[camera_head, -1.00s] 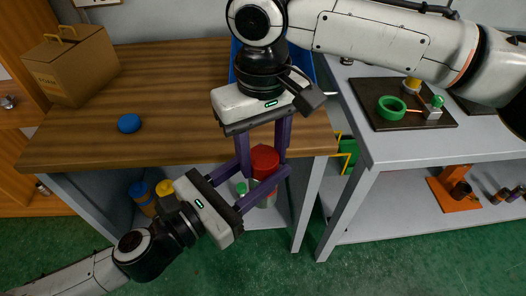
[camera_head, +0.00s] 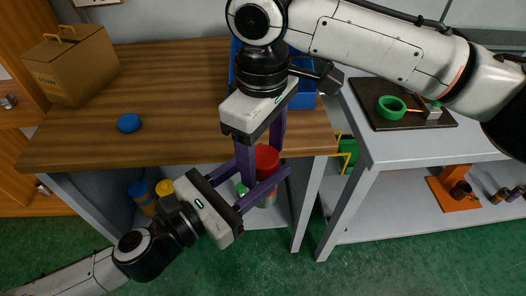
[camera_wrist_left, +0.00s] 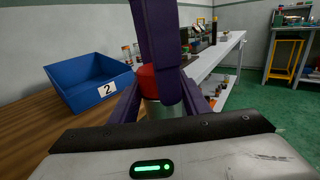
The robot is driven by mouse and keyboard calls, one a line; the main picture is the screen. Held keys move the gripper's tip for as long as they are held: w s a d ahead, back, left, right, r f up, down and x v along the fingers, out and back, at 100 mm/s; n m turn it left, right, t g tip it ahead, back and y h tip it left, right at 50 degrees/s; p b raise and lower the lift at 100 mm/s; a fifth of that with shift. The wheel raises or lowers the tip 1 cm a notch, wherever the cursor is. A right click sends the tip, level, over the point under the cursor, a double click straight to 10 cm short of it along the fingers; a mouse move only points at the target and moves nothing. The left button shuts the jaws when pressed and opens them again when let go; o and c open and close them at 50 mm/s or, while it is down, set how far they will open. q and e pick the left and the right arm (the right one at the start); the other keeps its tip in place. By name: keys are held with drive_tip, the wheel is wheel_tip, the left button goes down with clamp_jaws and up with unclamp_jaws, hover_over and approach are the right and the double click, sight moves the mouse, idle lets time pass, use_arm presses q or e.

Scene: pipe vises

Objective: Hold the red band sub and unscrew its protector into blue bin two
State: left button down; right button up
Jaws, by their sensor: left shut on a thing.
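The sub is upright, with a wide red top part (camera_head: 267,158) and a silver body below it. In the left wrist view the red part (camera_wrist_left: 148,80) sits above the silver body (camera_wrist_left: 163,109). I cannot tell the band from the protector. My left gripper (camera_head: 264,188) is shut on the silver body, just off the table's front edge. My right gripper (camera_head: 262,150) points down from above, its purple fingers at the red part; whether they press on it is hidden. Blue bin two (camera_wrist_left: 88,82) stands on the wooden table, partly behind my right arm in the head view.
The wooden table (camera_head: 180,75) holds a blue round cap (camera_head: 129,123) and a cardboard box (camera_head: 72,66). A grey bench (camera_head: 390,147) at the right carries a dark tray (camera_head: 385,116) with a green ring (camera_head: 391,107). The table's middle is clear.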

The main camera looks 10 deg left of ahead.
drive_tip(key=shift+r, duration=2.35)
drive_tip(key=shift+c, duration=0.4)
drive_tip(key=r+m, duration=0.1)
drive_tip(key=m, duration=0.2)
drive_tip(key=shift+w+r, duration=0.1)
drive_tip(key=shift+r, duration=0.3)
drive_tip(key=r+m, duration=0.1)
drive_tip(key=m, duration=0.2)
drive_tip(key=shift+r, duration=0.1)
drive_tip(key=shift+f, duration=3.85)
drive_tip(key=c, duration=1.1)
drive_tip(key=n, duration=0.6)
